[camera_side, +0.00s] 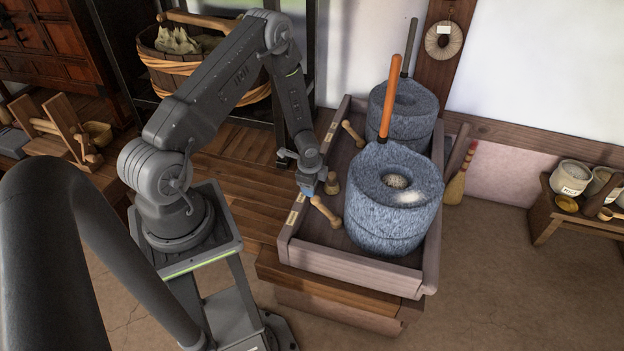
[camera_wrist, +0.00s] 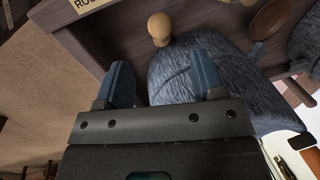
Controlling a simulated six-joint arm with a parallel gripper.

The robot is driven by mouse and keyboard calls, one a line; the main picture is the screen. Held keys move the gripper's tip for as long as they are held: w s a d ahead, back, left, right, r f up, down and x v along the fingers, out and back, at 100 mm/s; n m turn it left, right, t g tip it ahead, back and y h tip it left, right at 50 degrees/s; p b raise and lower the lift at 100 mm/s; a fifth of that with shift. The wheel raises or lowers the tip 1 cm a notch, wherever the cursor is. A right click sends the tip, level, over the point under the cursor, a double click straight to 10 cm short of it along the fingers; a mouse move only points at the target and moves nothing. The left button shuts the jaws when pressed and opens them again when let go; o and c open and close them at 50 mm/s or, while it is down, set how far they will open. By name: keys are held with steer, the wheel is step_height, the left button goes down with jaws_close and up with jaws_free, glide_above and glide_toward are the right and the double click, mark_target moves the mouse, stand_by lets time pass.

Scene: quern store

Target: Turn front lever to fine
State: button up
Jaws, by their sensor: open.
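The front lever (camera_side: 326,211) is a pale wooden rod with a round knob, sticking out from the front quern (camera_side: 392,205) toward the tray's left rim. My gripper (camera_side: 308,189) hangs over that rim, close to the lever's knob end. In the wrist view my gripper's blue fingers (camera_wrist: 162,88) are apart with nothing gripped between them. A pale wooden knob (camera_wrist: 160,27) shows just beyond the fingertips, and speckled blue-grey stone lies behind and beside the right finger. A pale label (camera_wrist: 88,3) on the rim is cut off; its visible letters begin "ROU". I cannot read a fine mark.
The wooden tray (camera_side: 350,277) holds both querns. The rear quern (camera_side: 404,108) has its own lever (camera_side: 352,133). An upright orange handle (camera_side: 390,95) rises from the front quern.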

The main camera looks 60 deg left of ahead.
steer(key=shift+s+d+r, duration=0.1)
steer(key=shift+s+r, duration=0.05)
steer(key=shift+r, duration=0.7)
steer(key=shift+c, duration=0.2)
steer(key=shift+s+f, duration=0.1)
steer(key=shift+s, duration=0.05)
steer(key=shift+c, duration=0.6)
steer(key=s, duration=0.1)
steer(key=s+f+t, duration=0.1)
steer(key=s, duration=0.1)
steer(key=s+d+t+h, duration=0.1)
steer(key=s, duration=0.1)
steer(key=shift+f, duration=0.4)
steer(key=c, duration=0.5)
steer(key=s, duration=0.1)
steer(key=s+d+t, duration=0.1)
steer(key=s+d+r+t, duration=0.1)
steer(key=s, duration=0.1)
steer(key=shift+n, duration=0.4)
steer(key=c, duration=0.4)
steer(key=shift+s+d+r+t, duration=0.15)
steer(key=shift+s+t, duration=0.1)
steer(key=shift+t, duration=0.35)
jaws_close()
steer(key=w+a+r+x, duration=0.1)
steer(key=a+x, duration=0.1)
steer(key=x, duration=1)
steer(key=shift+w, duration=0.4)
